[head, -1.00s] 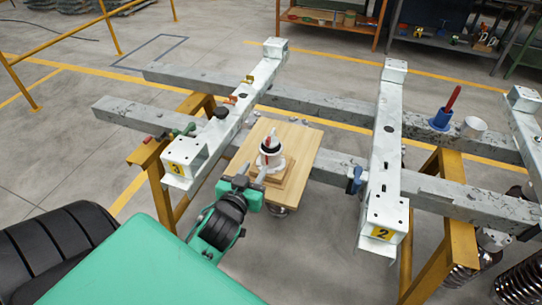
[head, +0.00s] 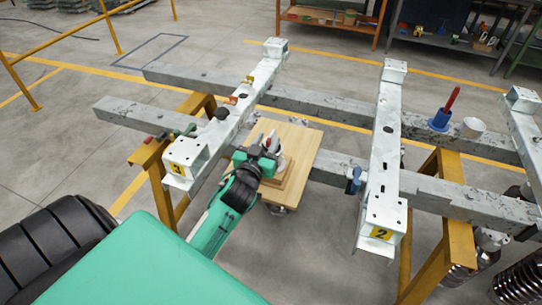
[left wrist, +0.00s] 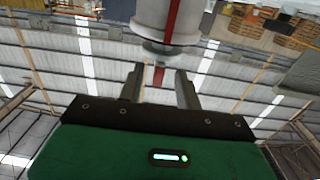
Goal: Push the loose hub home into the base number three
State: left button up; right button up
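The white hub with a red stripe (head: 281,159) is upright on a wooden block (head: 288,178) on the light wooden board (head: 302,152). My left gripper (head: 266,141) is in front of it in the head view and hides most of it, including where it meets its base. In the left wrist view the hub (left wrist: 155,15) is a pale cylinder with a red stripe, above and beyond the fingertips (left wrist: 160,80). The two fingers stand apart, with a red-striped part showing in the gap. I cannot tell whether they touch it. My right gripper is not in view.
The white beam marked 3 (head: 205,138) runs close to the left of the board. The beam marked 2 (head: 383,170) stands to the right. Grey rails (head: 440,198) cross below. A blue holder with a red handle (head: 440,121) and a white cup (head: 473,127) are at right.

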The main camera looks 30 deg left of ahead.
aim_at(275, 130)
pick_arm(q)
jog(key=x, duration=0.5)
jog(key=shift+d+f+p, duration=0.1)
jog(key=shift+f+p, duration=0.15)
jog(key=shift+p, duration=0.05)
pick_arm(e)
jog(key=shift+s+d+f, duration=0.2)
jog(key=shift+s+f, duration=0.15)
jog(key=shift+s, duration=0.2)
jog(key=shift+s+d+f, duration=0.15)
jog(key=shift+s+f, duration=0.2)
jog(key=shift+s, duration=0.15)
pick_arm(q)
jog(key=shift+c, duration=0.4)
grip_shut()
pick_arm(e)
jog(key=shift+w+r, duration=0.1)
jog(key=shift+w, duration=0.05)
pick_arm(q)
jog(key=shift+r, duration=0.15)
